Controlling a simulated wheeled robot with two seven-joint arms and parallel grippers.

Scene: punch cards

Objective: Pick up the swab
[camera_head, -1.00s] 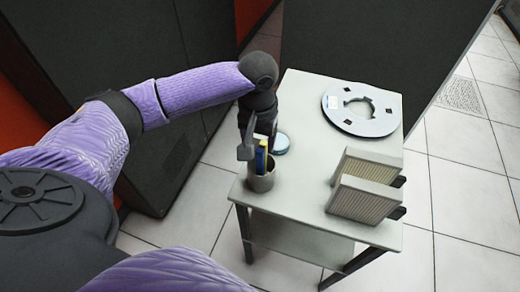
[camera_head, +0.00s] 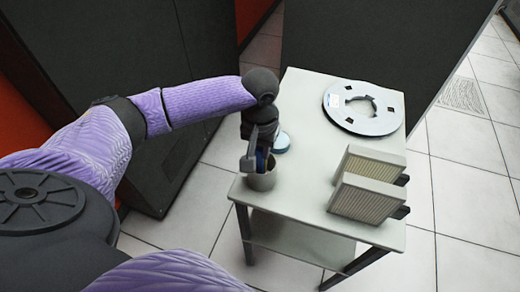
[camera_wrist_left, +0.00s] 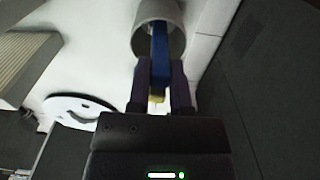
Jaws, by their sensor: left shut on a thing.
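A blue stick (camera_wrist_left: 159,45) with a yellow part (camera_wrist_left: 156,97) near its gripped end, which I take to be the swab, stands in a grey cup (camera_head: 261,182). The cup also shows at the top of the left wrist view (camera_wrist_left: 158,8). My left gripper (camera_head: 259,162) is just above the cup's rim, and its fingers (camera_wrist_left: 165,75) are shut on the blue stick. The stick's lower end is inside the cup. In the head view the gripper hides most of the stick. My right gripper is not in view.
The cup stands at the left front corner of a small white table (camera_head: 304,120). A tape reel (camera_head: 362,107) lies at the back right, and two card stacks (camera_head: 366,198) stand at the front right.

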